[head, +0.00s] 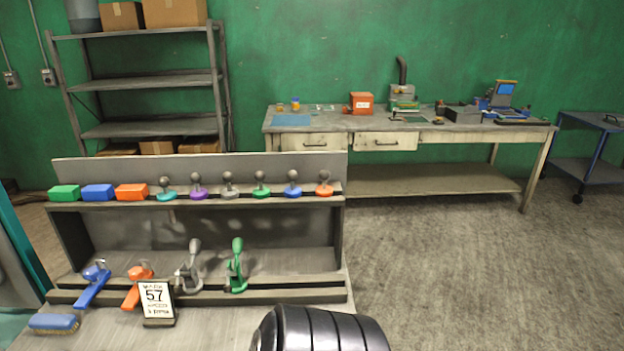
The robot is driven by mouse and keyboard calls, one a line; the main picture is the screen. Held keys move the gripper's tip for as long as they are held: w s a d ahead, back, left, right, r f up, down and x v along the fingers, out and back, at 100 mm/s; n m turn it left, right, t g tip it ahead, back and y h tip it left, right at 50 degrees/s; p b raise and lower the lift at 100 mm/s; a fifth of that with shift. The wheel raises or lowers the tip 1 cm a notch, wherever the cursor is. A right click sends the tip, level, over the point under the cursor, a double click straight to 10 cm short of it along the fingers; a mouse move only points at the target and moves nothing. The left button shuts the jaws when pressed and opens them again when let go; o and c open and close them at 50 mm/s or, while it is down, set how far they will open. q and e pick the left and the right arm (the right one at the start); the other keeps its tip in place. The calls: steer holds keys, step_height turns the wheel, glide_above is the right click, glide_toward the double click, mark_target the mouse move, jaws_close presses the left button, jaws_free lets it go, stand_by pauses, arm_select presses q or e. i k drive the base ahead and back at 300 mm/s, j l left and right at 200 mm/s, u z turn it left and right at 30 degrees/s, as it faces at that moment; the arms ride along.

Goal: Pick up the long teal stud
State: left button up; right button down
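A small piece with a teal base (166,196) and a dark rounded knob stands upright on the upper ledge of the grey rack (200,168). It is the only teal piece in the row. I cannot tell from here whether it is the long stud. An orange block is close on its left and a purple-based knob piece (198,194) is on its right. Nothing covers it. Neither of my grippers shows; only a dark, ribbed rounded part, probably mine, shows at the bottom edge.
The ledge also holds green (64,193), blue (98,192) and orange (132,192) blocks and several knob pieces. A workbench (400,135) stands behind; the floor at right is clear.

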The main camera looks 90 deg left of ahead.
mark_target(166, 195)
steer(key=u, duration=3.65)
steer(key=j, duration=0.05)
